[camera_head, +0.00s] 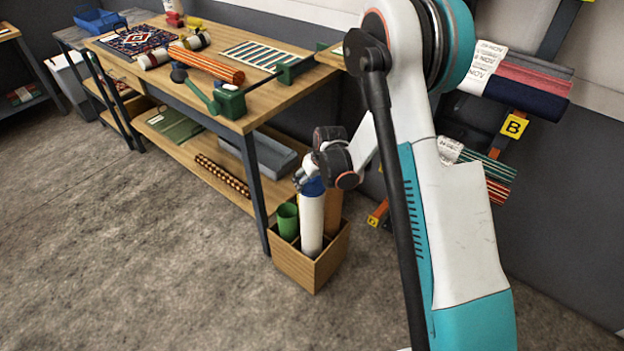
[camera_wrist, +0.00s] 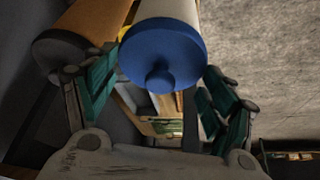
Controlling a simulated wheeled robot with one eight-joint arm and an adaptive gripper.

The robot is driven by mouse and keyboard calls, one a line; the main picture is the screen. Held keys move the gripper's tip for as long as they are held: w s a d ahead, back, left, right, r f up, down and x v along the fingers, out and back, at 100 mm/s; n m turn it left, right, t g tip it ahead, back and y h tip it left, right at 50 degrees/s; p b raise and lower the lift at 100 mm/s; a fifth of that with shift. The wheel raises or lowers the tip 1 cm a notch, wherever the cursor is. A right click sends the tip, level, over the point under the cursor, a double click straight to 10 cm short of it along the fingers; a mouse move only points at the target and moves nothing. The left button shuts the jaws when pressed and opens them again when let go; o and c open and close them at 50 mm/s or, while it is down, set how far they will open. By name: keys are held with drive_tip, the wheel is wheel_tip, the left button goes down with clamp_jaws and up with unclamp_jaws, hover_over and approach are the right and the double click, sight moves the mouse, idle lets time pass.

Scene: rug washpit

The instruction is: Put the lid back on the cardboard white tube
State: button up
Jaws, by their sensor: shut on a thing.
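The white cardboard tube (camera_head: 312,222) stands upright in a wooden box. It also shows behind the lid in the wrist view (camera_wrist: 165,10). The blue lid (camera_wrist: 162,55), with a round knob in its middle, is at the tube's top end and lined up with it. The lid also shows in the head view (camera_head: 313,187). Whether it is fully seated I cannot tell. My gripper (camera_wrist: 158,70) is shut on the blue lid, with a green-padded finger on each side. In the head view my gripper (camera_head: 306,179) is just above the tube, partly hiding the lid.
The wooden box (camera_head: 305,272) also holds a green tube (camera_head: 288,221) and a brown tube (camera_wrist: 82,32) close beside the white one. A workbench (camera_head: 240,117) stands to the left, and a rack of rolled rugs (camera_head: 525,90) to the right. The floor in front is clear.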

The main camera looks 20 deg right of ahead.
drive_tip(key=o, duration=0.9)
drive_tip(key=shift+o, duration=0.2)
drive_tip(key=shift+r+p, duration=1.85)
drive_tip(key=shift+r, duration=1.7)
drive_tip(key=shift+c, duration=0.2)
clamp_jaws()
